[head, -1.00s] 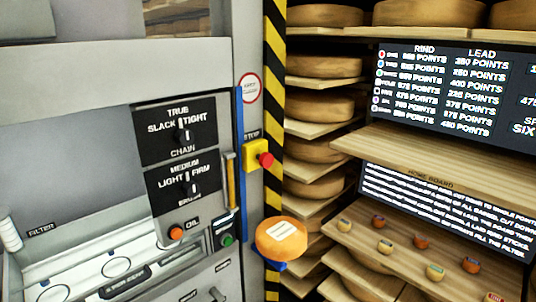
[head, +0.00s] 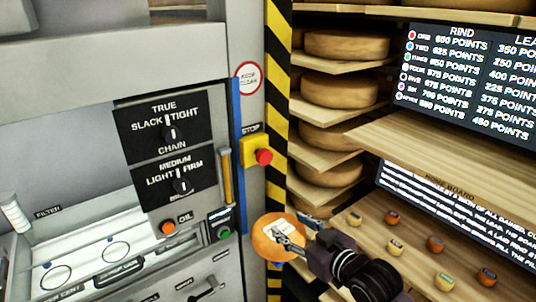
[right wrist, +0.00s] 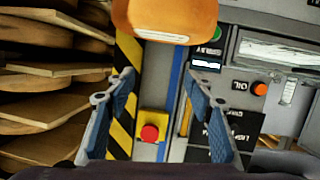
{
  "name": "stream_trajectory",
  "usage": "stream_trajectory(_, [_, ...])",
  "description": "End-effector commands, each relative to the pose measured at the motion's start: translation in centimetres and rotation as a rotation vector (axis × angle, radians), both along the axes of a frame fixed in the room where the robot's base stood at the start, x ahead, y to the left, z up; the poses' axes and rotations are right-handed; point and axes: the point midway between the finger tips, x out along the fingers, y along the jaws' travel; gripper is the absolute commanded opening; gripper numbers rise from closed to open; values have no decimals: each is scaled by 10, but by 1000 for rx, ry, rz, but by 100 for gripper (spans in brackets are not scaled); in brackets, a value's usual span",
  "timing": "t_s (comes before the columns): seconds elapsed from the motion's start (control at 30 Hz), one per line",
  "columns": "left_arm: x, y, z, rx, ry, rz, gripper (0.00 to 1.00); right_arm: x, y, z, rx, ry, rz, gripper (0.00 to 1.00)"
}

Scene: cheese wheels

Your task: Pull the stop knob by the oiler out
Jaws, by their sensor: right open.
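The stop knob (head: 264,157) is a red mushroom-shaped button on a yellow box (head: 249,151) under a STOP label, on the grey machine post. An upright amber tube (head: 226,176), perhaps the oiler, stands left of it. My right gripper (head: 283,236) is open and empty, below and right of the knob in the head view, overlapping the orange cheese (head: 266,226). In the right wrist view, the red knob (right wrist: 149,133) shows between the spread fingers (right wrist: 158,78), not gripped. Its yellow box (right wrist: 152,122) is behind it. My left gripper is out of view.
A striped hazard post (head: 278,110) stands right of the knob, with cheese shelves (head: 345,90) beyond. The labelled orange cheese also shows at the top of the right wrist view (right wrist: 170,14). An orange OIL button (head: 168,227) and a green button (head: 225,233) sit lower left.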

Motion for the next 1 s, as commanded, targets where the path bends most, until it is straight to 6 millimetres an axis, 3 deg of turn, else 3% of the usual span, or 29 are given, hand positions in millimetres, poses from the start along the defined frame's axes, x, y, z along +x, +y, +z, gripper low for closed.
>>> stream_trajectory(0.03, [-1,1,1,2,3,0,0,11,3,25,8,-53,19,49])
stream_trajectory(0.2, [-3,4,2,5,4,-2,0,34,14,97,50,-208,80,49])
stream_trajectory(0.33, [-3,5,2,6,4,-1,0,41,18,128,74,-274,108,49])
stream_trajectory(0.53, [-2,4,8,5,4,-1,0,51,25,140,84,-293,115,49])
stream_trajectory(1.0, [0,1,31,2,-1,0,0,100,61,139,83,-291,115,49])
